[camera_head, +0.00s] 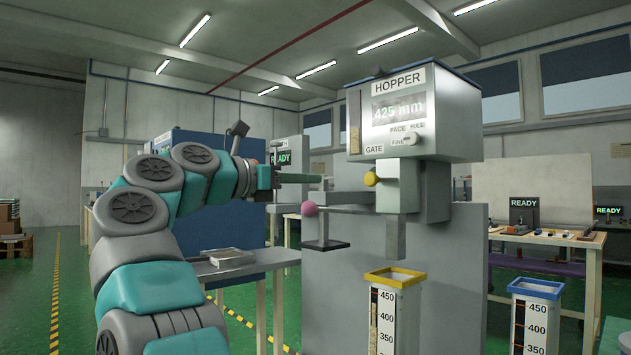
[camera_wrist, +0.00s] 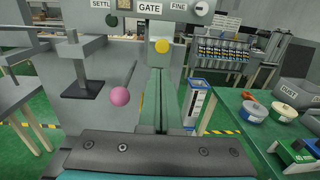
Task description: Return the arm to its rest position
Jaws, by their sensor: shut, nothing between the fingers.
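My arm (camera_head: 140,210), grey and teal, is raised and bent at the left of the head view. My gripper (camera_head: 318,178) reaches out to the right toward the hopper, level and in the air. Its green fingers are shut and empty; they also show in the wrist view (camera_wrist: 160,72). The hopper (camera_head: 465,118) is a pale box reading 425 mm. Its yellow knob (camera_head: 371,179) lies beyond the fingertips, with a visible gap in the head view. A pink ball (camera_head: 309,208) on a lever is below the fingers.
A yellow-rimmed column (camera_head: 396,278) stands under the hopper spout, with a blue-rimmed column (camera_head: 536,289) to its right. A grey panel (camera_head: 340,280) stands behind the lever. A table with a metal tray (camera_head: 229,257) is behind my arm. A green bench (camera_wrist: 250,145) with lidded dishes is at the right.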

